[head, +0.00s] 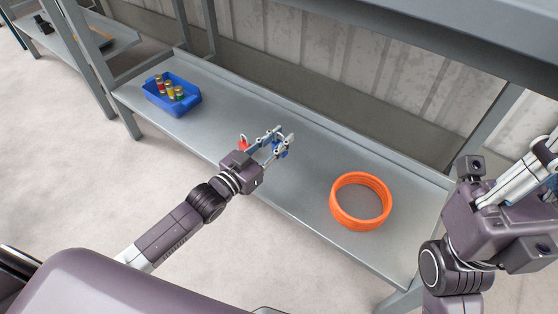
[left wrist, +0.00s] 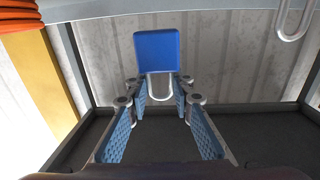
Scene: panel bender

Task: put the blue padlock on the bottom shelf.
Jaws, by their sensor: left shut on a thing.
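My left gripper (head: 279,139) is shut on the blue padlock (head: 281,149), above the lower grey metal shelf (head: 300,183). In the left wrist view, the square blue padlock (left wrist: 157,48) shows beyond the fingertips, its metal shackle between the fingers of the gripper (left wrist: 160,97). I cannot tell from these views how high the padlock is above the shelf. My right gripper (head: 528,172) is at the right edge of the head view, partly cut off, and whether it is open or shut is unclear.
A blue bin (head: 174,96) with several small coloured items stands at the shelf's left. An orange coil (head: 361,202) lies at its right. A small red thing (head: 243,144) shows beside my left gripper. An upper shelf (head: 440,35) overhangs the back.

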